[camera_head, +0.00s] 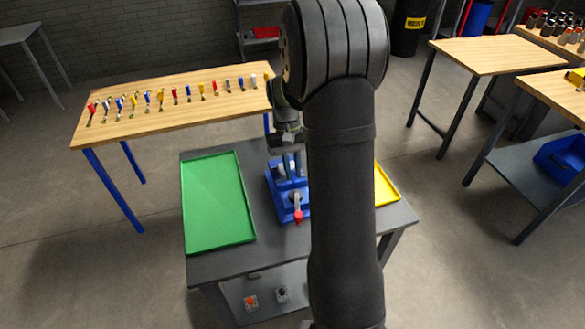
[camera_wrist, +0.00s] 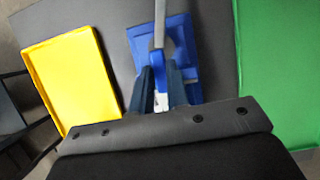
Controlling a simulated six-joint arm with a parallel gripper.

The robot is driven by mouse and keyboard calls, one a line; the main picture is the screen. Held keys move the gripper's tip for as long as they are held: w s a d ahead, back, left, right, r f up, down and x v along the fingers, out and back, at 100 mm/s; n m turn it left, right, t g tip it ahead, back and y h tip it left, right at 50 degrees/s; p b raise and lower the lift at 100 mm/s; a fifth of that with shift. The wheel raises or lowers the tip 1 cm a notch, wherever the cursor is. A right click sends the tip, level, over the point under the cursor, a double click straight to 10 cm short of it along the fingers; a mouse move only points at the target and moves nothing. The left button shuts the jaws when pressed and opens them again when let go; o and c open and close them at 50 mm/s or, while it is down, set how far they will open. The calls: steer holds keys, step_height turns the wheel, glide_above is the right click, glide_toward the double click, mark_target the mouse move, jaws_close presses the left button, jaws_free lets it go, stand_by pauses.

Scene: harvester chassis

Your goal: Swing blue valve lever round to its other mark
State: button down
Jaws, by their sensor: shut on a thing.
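The blue valve base (camera_head: 282,204) stands on the dark grey table between the green and yellow trays; it also shows in the wrist view (camera_wrist: 183,30). A short lever with a red end (camera_head: 298,216) hangs at its near side. My gripper (camera_head: 291,168) points down over the base, and its fingers show in the wrist view (camera_wrist: 163,76). It is shut on a narrow blue piece, seemingly the blue valve lever (camera_wrist: 160,75), mostly hidden between the fingers. A grey bar (camera_wrist: 159,28) runs just beyond the fingers. I cannot make out the marks.
A green tray (camera_head: 217,203) lies left of the valve and a yellow tray (camera_head: 387,186) right of it, partly behind my arm. A wooden table (camera_head: 160,120) with several coloured items stands behind. Bare grey table top (camera_head: 222,262) shows in front.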

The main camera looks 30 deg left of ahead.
steer(key=c, duration=1.4)
jaws_free()
steer(key=v, duration=1.7)
steer(key=shift+d+r, duration=0.1)
steer(key=shift+r, duration=0.15)
steer(key=shift+f, duration=0.1)
steer(key=x, duration=1.7)
steer(key=shift+f, duration=0.15)
